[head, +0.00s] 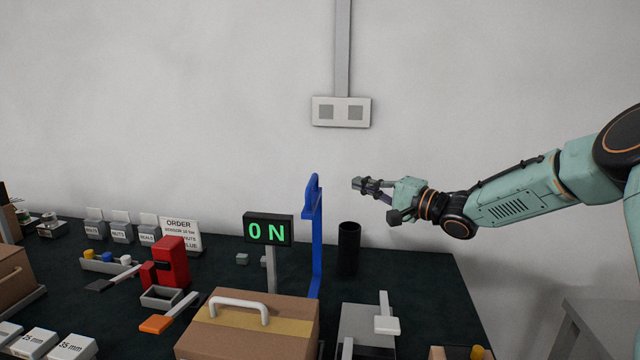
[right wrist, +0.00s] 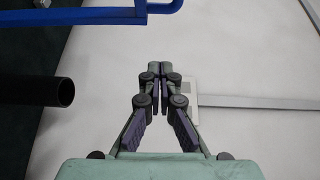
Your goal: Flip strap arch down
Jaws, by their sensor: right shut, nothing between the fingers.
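The strap arch is probably the tall blue frame (head: 316,245), which stands upright behind the cardboard box (head: 250,328) in the head view. Blue bars of it (right wrist: 75,15) cross the top left of the right wrist view. My right gripper (head: 357,184) is in the air to the right of its top in the head view, with a visible gap between them. Its fingertips meet in the right wrist view (right wrist: 158,72) and hold nothing. The lower part of the blue frame is partly hidden by the box. My left gripper is not in view.
A black cylinder (head: 349,250) stands right of the blue frame, below my right gripper. A sign reading "ON" (head: 268,229) stands to the left. A grey box with a white lever (head: 386,325) is at the front. A wall socket (head: 341,112) is behind.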

